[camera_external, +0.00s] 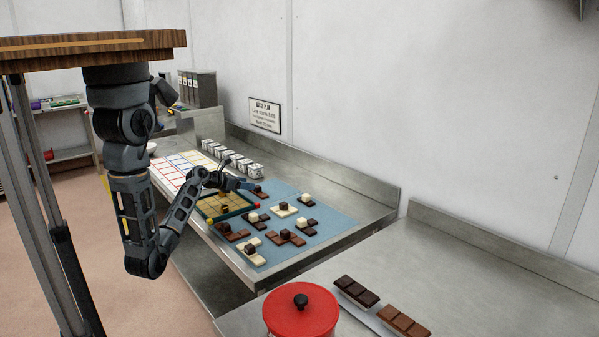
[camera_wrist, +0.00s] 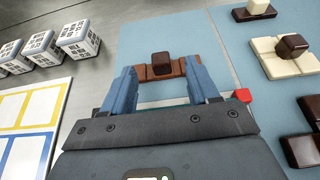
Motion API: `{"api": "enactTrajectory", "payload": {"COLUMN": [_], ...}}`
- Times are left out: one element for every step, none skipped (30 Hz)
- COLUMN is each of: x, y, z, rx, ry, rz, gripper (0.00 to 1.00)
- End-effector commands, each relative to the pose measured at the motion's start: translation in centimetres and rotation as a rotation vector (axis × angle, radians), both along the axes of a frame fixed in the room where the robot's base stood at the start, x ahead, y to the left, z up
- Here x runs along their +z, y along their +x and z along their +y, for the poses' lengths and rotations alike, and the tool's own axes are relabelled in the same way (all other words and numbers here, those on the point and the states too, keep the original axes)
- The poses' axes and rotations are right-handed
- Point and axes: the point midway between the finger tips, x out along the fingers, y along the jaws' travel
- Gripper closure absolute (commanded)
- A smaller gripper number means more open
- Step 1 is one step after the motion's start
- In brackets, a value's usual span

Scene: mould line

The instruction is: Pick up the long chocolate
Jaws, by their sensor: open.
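A long chocolate (camera_wrist: 177,70) in milk brown, with a dark cube on its middle, lies on the blue mat in the wrist view. My gripper (camera_wrist: 162,76) is open, with one blue finger at each end of this piece. I cannot tell whether the fingers touch it. In the external view my gripper (camera_external: 243,184) is over the far part of the mat, near a brown piece (camera_external: 257,191). Other chocolate pieces, dark, milk and white, lie on the mat, such as a white one with a dark cube (camera_wrist: 266,55).
A green-edged tray (camera_external: 232,213) with tan squares lies beneath my arm. White patterned cubes (camera_external: 236,160) line the back, beside a sheet of coloured squares (camera_external: 168,172). A red pot (camera_external: 301,312) and chocolate bars (camera_external: 404,321) stand on the nearer counter.

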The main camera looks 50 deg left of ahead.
Motion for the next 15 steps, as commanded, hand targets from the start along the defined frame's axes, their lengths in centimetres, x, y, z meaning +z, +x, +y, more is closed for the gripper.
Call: {"api": "enactTrajectory", "payload": {"x": [-0.2,-0.3,-0.4,-0.5,-0.7,-1.0,-1.2,-1.4,-1.7,-2.0,-2.1,-2.3,-2.4,-2.5,-2.6], "y": [0.5,0.8,1.1,1.4,1.7,2.1,2.5,2.9,3.4,3.8,4.2,4.6,4.9,5.2,5.4], "z": [0.0,0.0,0.0,0.0,0.0,0.0,0.0,0.1,0.1,0.1,0.1,0.1,0.1,0.1,0.1], "rx": [-0.002,-0.002,-0.002,-0.002,-0.002,-0.002,-0.002,-0.002,-0.001,-0.002,-0.002,-0.002,-0.002,-0.002,-0.002], "ry": [-0.001,-0.001,-0.001,-0.001,-0.001,-0.001,0.000,0.000,0.001,0.000,0.000,0.000,0.000,0.000,0.000], "rz": [0.000,0.000,0.000,0.000,0.000,0.001,0.002,0.002,0.001,0.002,0.001,0.001,0.000,0.000,0.001], "gripper": [0.40,0.40,0.40,0.40,0.40,0.40,0.40,0.40,0.40,0.40,0.40,0.40,0.40,0.40,0.40]}}
